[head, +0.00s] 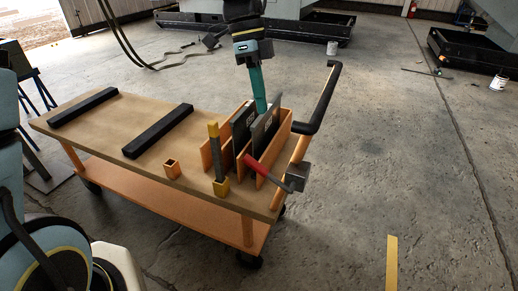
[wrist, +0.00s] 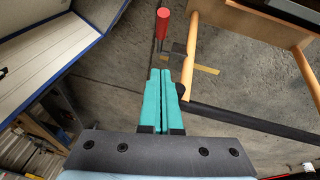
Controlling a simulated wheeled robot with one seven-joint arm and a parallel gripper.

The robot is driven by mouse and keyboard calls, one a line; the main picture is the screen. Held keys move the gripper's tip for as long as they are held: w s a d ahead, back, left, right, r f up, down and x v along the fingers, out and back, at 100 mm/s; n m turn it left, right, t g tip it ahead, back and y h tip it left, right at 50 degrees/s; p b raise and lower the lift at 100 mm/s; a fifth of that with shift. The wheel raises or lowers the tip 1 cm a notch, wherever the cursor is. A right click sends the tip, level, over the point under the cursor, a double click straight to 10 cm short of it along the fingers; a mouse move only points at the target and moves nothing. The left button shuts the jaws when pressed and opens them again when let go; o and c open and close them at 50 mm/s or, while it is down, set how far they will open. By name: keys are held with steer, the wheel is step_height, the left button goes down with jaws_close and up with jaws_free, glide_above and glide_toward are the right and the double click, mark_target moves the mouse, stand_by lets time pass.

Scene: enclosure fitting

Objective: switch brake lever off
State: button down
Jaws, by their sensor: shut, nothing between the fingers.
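The brake lever (head: 268,174) has a red grip and a grey metal arm. It runs from a grey block (head: 297,177) at the right end of the cart, with its red grip pointing left in the head view. In the wrist view the red grip (wrist: 163,24) shows at the top, just beyond my fingertips. My gripper (head: 262,110) has teal fingers pointing down above the cart's right end, behind the lever in the head view. In the wrist view my gripper (wrist: 166,72) is shut and empty. I cannot tell the exact gap to the lever.
The wooden cart (head: 120,125) carries two black bars and a small orange box (head: 172,168). Upright panels in an orange rack (head: 285,130) stand close to my fingers. A black push handle (head: 322,100) rises at the right end.

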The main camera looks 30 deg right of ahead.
steer(key=p, duration=0.2)
glide_above(261, 166)
steer(key=d, duration=0.2)
step_height(261, 166, down, 9)
steer(key=a+f, duration=0.1)
steer(key=w+f+p, duration=0.1)
steer(key=shift+a+f, duration=0.3)
steer(key=shift+a, duration=0.05)
steer(key=shift+w+a+f, duration=0.1)
steer(key=shift+w+f, duration=0.05)
steer(key=shift+f, duration=0.15)
steer(key=shift+w+a+f, duration=0.1)
steer(key=shift+w+f, duration=0.05)
